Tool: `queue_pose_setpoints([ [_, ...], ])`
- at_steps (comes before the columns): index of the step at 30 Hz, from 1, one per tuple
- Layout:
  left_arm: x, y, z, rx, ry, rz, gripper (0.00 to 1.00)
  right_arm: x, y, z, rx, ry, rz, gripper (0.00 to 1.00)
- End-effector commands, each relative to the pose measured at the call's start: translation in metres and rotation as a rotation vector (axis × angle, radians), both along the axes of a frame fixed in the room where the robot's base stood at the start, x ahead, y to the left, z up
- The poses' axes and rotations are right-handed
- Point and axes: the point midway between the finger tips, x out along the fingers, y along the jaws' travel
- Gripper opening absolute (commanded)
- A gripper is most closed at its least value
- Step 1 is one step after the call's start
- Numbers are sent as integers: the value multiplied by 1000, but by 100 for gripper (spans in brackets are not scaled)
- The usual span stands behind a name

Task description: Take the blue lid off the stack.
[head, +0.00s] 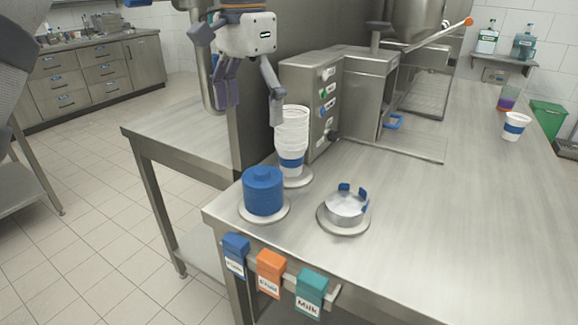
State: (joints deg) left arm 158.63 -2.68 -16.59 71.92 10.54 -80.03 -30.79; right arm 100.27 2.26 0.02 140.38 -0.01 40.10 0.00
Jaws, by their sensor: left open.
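The stack of blue lids (263,192) stands on a round metal base (245,210) at the near left corner of the steel counter. My left gripper (251,112) is open and empty, with its fingers pointing down. It is above and behind the lid stack in the picture, with its right finger beside the top of the white cup stack (292,132). I cannot tell whether that finger touches the cups. My right gripper is not in view.
A round metal holder with blue clips (345,205) sits right of the lids. A steel machine with buttons (326,95) stands behind the cups. Blue, orange and teal labelled boxes (271,268) hang on the front edge. The counter's right side is mostly clear, with a cup (515,126) farther back.

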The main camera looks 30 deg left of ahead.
Motion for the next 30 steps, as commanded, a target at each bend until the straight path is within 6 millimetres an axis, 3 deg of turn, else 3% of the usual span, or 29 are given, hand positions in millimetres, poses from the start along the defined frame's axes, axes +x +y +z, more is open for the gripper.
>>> queue_pose_setpoints([
  [2,-1,0,-2,-1,1,-2,88,1,0,1,0,-3,-1,40],
  [9,-1,-1,-53,-1,2,-1,88,5,0,4,-1,-18,-1,40],
  [19,5,-2,-107,0,4,-1,88,6,0,5,-1,-21,-1,40],
  [28,6,-2,-119,0,0,-1,88,6,0,6,0,-24,-1,40],
  [30,6,-2,-119,0,0,-1,79,6,0,5,0,-23,-1,40],
])
